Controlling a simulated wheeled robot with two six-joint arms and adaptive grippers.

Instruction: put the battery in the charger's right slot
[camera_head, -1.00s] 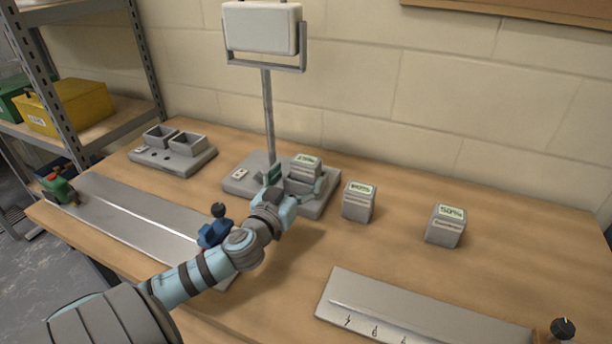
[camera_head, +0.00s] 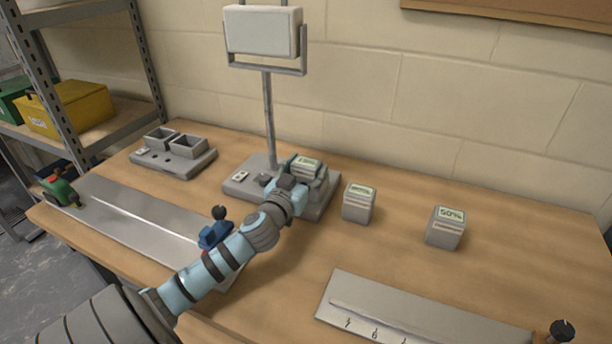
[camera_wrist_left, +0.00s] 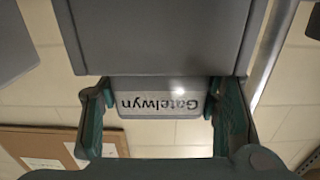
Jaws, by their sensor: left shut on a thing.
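The battery (camera_head: 306,165), a grey block with a pale green display, stands upright at the cradle on the right part of the central grey stand (camera_head: 232,186). My left gripper (camera_head: 301,179) is shut on it. A grey block in front hides the rest of that face. Whether the battery is clear of the cradle cannot be told. The grey charger (camera_head: 178,165) at the back left has two open slots, both empty. My right gripper is not in view.
Two other batteries stand right of the stand: one nearby (camera_head: 357,204), one marked 50% (camera_head: 445,228). A post carries a pale panel (camera_head: 262,30) above the stand. The table's right side has free room.

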